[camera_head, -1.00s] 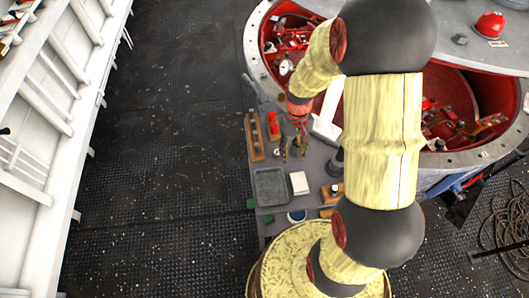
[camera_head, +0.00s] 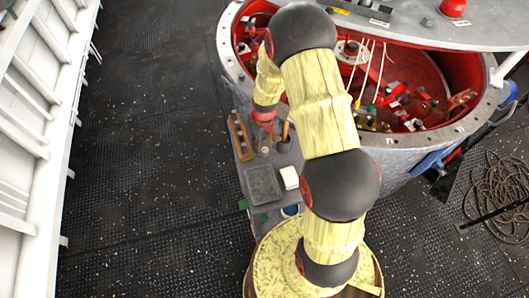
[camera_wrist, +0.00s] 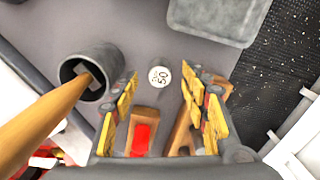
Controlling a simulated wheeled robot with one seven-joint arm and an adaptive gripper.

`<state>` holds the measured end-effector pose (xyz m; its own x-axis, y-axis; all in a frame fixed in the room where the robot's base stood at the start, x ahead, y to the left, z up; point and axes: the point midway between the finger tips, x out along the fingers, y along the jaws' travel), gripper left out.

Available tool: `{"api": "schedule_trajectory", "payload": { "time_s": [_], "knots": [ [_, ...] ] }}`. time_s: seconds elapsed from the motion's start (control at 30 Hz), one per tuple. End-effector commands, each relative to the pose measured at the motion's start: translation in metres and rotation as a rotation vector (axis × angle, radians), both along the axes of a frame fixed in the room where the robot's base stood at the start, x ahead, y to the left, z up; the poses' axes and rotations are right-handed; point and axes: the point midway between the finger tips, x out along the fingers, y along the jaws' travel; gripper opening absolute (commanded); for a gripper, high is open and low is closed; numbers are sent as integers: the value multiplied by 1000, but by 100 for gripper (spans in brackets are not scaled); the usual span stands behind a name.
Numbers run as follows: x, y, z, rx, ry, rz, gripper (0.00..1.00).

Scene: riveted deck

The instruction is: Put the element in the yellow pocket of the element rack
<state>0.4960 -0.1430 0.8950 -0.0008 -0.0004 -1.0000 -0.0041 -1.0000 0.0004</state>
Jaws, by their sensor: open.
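A small cylinder with a white top marked "50" (camera_wrist: 159,77) stands on the grey bench, likely the element. It also shows small in the head view (camera_head: 264,149). My gripper (camera_wrist: 160,74) is open, with its fingertips on either side of the cylinder in the wrist view; I cannot tell the height gap or any contact. A wooden rack (camera_head: 240,137) with several items in a row stands left of the gripper. Part of it shows behind the right finger (camera_wrist: 182,133). A wooden block with a red part (camera_wrist: 143,132) shows between the fingers. I cannot make out a yellow pocket.
A dark cup (camera_wrist: 92,72) with a wooden handle (camera_wrist: 45,115) in it stands close by the left finger. A grey tray (camera_head: 264,184) and a white block (camera_head: 290,177) lie nearer my base. The round red-lined well (camera_head: 430,75) is beyond the bench.

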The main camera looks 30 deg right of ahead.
Motion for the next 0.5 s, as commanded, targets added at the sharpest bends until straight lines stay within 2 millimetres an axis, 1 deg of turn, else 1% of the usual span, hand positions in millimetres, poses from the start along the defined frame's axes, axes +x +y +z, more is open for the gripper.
{"api": "schedule_trajectory", "payload": {
  "time_s": [0.03, 0.1, 0.3, 0.5],
  "knots": [
    [-1, 0, -8, 1, 3, 0, 45],
    [0, 0, -12, 0, 1, 0, 45],
    [0, 0, -13, 0, -1, 0, 45],
    [0, 0, -12, 0, 0, 0, 34]
  ]
}}
